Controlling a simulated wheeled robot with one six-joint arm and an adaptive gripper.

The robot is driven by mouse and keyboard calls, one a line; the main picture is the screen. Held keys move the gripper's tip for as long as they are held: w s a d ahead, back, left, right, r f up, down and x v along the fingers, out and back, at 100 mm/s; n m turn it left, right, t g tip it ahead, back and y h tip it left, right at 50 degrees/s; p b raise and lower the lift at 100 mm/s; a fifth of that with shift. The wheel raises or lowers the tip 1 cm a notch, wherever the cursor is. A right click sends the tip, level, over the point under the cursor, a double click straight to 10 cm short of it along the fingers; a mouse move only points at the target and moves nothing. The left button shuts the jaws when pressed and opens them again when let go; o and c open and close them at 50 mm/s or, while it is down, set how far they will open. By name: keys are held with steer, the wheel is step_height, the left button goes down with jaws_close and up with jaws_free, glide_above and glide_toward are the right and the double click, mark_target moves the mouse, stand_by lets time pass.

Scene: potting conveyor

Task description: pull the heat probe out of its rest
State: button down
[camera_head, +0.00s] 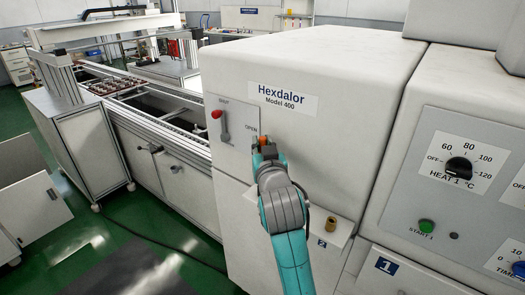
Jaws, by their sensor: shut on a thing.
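My gripper (265,152) is in front of the white Hexdalor machine's front face, near the "OPEN" label. It is shut on a small orange piece (264,141) that shows just above the fingers. This may be the heat probe's handle, but its lower part is hidden by the gripper and arm. A short brown cylinder (331,225) stands upright on a small ledge low on the machine, right of my arm. It may be the probe's rest, but I cannot tell.
A lever with a red knob (216,114) is on the machine's panel, left of my gripper. The Hexdalor machine (335,130) blocks the space ahead. A heater control panel (465,190) is at right. A conveyor (150,105) runs at left. Green floor is open at lower left.

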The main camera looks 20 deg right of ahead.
mark_target(262, 138)
steer(key=shift+r, duration=1.55)
